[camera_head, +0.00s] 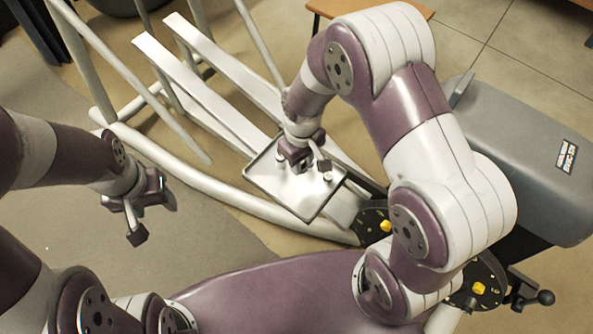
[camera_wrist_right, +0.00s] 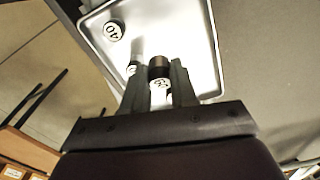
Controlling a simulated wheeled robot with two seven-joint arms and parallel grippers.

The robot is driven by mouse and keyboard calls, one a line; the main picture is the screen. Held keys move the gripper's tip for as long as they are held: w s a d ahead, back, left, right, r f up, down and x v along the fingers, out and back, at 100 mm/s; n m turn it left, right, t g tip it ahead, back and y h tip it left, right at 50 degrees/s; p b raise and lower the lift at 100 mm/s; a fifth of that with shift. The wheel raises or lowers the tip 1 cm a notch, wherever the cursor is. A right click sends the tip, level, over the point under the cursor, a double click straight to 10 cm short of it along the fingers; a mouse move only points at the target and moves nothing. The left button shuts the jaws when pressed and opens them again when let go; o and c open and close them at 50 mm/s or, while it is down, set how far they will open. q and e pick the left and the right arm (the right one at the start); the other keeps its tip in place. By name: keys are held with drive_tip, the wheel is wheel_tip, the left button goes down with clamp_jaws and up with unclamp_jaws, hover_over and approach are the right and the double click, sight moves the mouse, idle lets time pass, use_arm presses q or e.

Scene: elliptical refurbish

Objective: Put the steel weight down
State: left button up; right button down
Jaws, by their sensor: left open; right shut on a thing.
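My right gripper (camera_head: 310,165) is over the metal tray (camera_head: 268,182), which also shows in the right wrist view (camera_wrist_right: 205,50). In that view the right gripper (camera_wrist_right: 165,80) is shut on a small cylinder, the steel weight (camera_wrist_right: 159,72), with a dark side and a pale marked end. I cannot tell whether it touches the tray. A weight marked 40 (camera_wrist_right: 114,30) sits in a tray corner. Another pale marked piece (camera_wrist_right: 131,70) is beside the left finger, partly hidden. My left gripper (camera_head: 145,207) is open and empty, left of the tray.
White rails and curved tubes of a machine frame (camera_head: 200,95) lie behind and around the tray. A large grey machine housing (camera_head: 525,155) is at the right. A dark disc with a yellow knob (camera_head: 386,226) is close to the tray's right side. Open floor lies at left.

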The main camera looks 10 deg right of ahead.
drive_tip(key=shift+w+a+f, duration=0.3)
drive_tip(key=shift+w+f, duration=0.1)
drive_tip(key=shift+w, duration=0.1)
drive_tip(key=shift+w+a+f, duration=0.25)
drive_tip(key=shift+w+f, duration=0.1)
drive_tip(key=shift+w, duration=0.15)
wheel_tip(320, 180, down, 4)
drive_tip(key=shift+b, duration=1.2)
drive_tip(key=c, duration=1.2)
unclamp_jaws()
drive_tip(key=shift+f, duration=0.1)
drive_tip(key=shift+o, duration=0.2)
